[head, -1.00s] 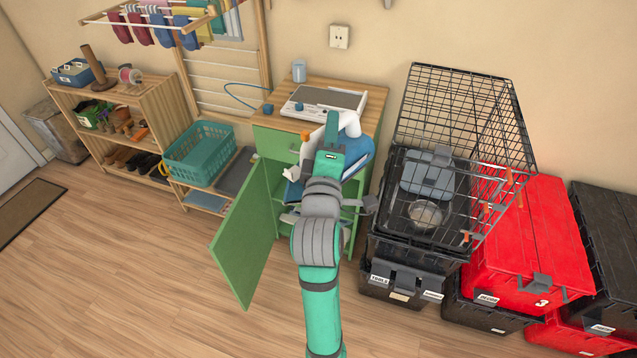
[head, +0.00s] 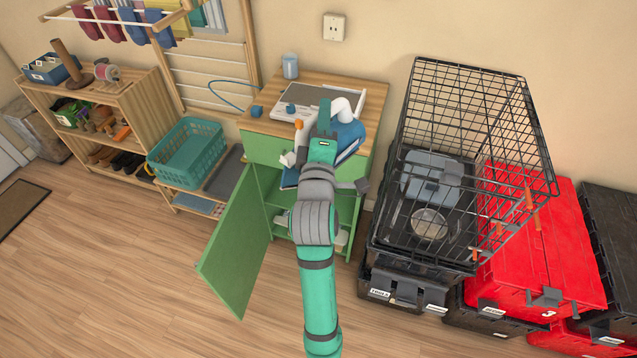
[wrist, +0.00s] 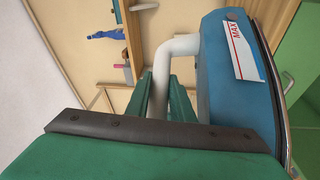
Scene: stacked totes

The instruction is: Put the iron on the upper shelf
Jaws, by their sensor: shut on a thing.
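The iron (head: 348,136), with a blue body and white handle, is held upright in front of the green cabinet (head: 263,147). In the wrist view its blue side (wrist: 235,95) carries a white label reading MAX. My gripper (head: 324,118) is shut on the white handle; the green fingers (wrist: 165,98) sit around it in the wrist view. The cabinet's green door (head: 235,245) stands open to the left. An upper shelf (head: 276,207) shows partly inside, left of my arm. My arm and the iron hide much of the opening.
A wire crate (head: 470,150) on black totes stands close on the right. A teal basket (head: 187,152) is left. Floor left of the door is clear.

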